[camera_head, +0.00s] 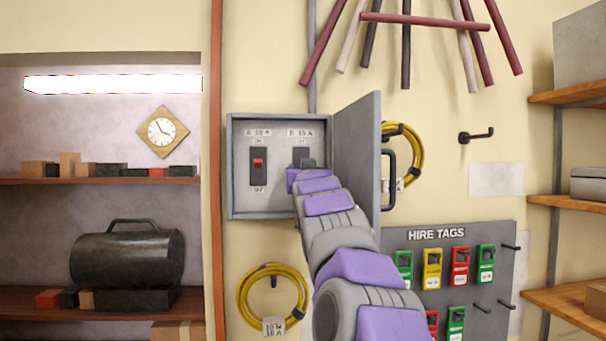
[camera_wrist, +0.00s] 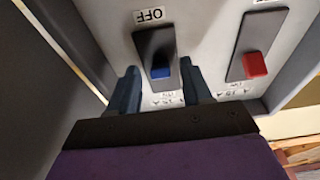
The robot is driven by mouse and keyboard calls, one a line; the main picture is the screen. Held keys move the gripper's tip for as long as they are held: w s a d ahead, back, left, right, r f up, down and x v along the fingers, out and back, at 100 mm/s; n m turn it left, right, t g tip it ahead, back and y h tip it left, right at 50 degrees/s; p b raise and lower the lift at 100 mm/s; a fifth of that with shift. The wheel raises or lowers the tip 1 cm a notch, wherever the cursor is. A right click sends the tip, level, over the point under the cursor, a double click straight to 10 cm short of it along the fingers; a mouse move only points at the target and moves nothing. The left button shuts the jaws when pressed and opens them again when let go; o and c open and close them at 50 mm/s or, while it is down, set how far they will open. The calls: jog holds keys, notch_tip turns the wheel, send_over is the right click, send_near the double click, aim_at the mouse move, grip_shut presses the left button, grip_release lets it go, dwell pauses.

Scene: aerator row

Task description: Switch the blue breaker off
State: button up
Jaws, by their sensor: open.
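The blue breaker (camera_wrist: 160,72) shows in the wrist view as a blue lever on a dark plate, at the end away from the OFF label (camera_wrist: 150,15). My gripper (camera_wrist: 158,76) is open, one finger to each side of this lever; whether either touches it I cannot tell. In the head view my arm hides the blue lever, and only the top of its dark plate (camera_head: 301,153) shows. The red breaker (camera_head: 258,163) sits to its left there, and to its right in the wrist view (camera_wrist: 254,65). Both are in the grey panel box (camera_head: 277,206).
The box door (camera_head: 357,150) stands open just right of my arm, with a dark handle (camera_head: 388,178). Yellow cable coils hang below the box (camera_head: 273,305) and behind the door (camera_head: 408,150). A hire tags board (camera_head: 440,236) is at lower right.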

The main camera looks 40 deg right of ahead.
jog(key=v, duration=1.7)
jog(key=shift+s, duration=0.2)
dwell(0.4)
